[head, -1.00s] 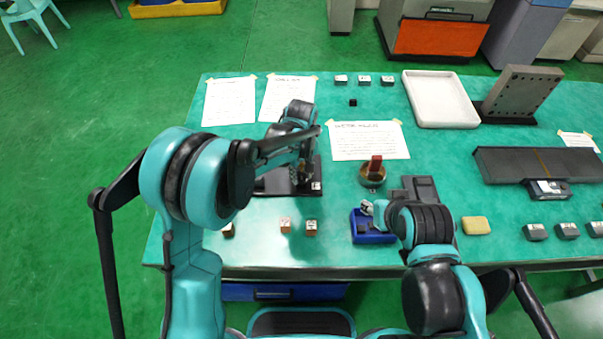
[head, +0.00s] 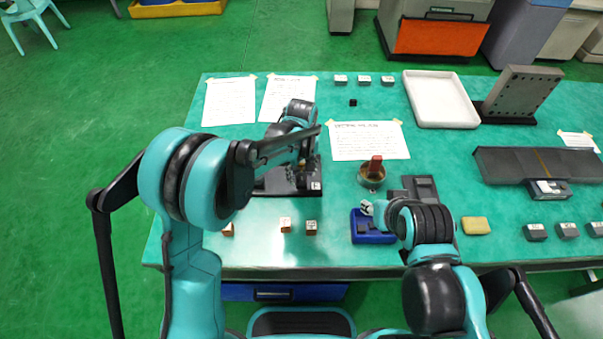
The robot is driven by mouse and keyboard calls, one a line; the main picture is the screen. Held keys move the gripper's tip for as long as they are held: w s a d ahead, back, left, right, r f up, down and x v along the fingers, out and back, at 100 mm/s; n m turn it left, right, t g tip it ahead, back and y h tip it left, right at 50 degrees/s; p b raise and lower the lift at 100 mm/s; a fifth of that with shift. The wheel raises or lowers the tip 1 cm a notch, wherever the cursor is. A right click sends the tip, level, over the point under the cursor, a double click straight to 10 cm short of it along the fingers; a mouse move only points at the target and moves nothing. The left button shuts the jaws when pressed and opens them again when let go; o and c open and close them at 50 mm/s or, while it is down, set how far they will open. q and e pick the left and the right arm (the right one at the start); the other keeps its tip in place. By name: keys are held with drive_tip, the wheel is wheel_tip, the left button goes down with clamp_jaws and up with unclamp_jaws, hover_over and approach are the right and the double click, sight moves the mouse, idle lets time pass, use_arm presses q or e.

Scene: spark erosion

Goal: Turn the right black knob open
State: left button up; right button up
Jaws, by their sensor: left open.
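A dark flat fixture (head: 273,183) stands on the green table, left of centre. My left arm reaches over it from the left, and my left gripper (head: 303,172) is low over its right part, open. The black knobs cannot be made out, as the arm and gripper cover much of the fixture. Whether the fingers touch a knob cannot be told. My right gripper (head: 367,207) is at the small blue tray (head: 372,239), over its upper edge. Its fingers are too small and covered to read.
A round pot with a red block (head: 375,167) stands right of the fixture. Small labelled cubes (head: 285,225) lie in front of it. Paper sheets (head: 368,140) are taped behind. A yellow sponge (head: 475,226), a white tray (head: 440,99) and dark metal blocks (head: 540,163) are to the right.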

sight(300, 177)
use_arm(q)
wheel_tip(300, 177, up, 12)
idle(0.4)
drive_tip(key=shift+f, duration=0.15)
drive_tip(key=s+a+r+m+t, duration=0.3)
drive_tip(key=s+a+r, duration=0.3)
drive_tip(key=s+a, duration=0.35)
drive_tip(key=s+a+f+m+t, duration=0.2)
drive_tip(key=s+a+f+t, duration=0.1)
drive_tip(key=s+a, duration=0.5)
drive_tip(key=shift+s+a+f+m+t, duration=0.2)
drive_tip(key=shift+s+m+t, duration=0.1)
drive_tip(key=shift+s+t, duration=0.45)
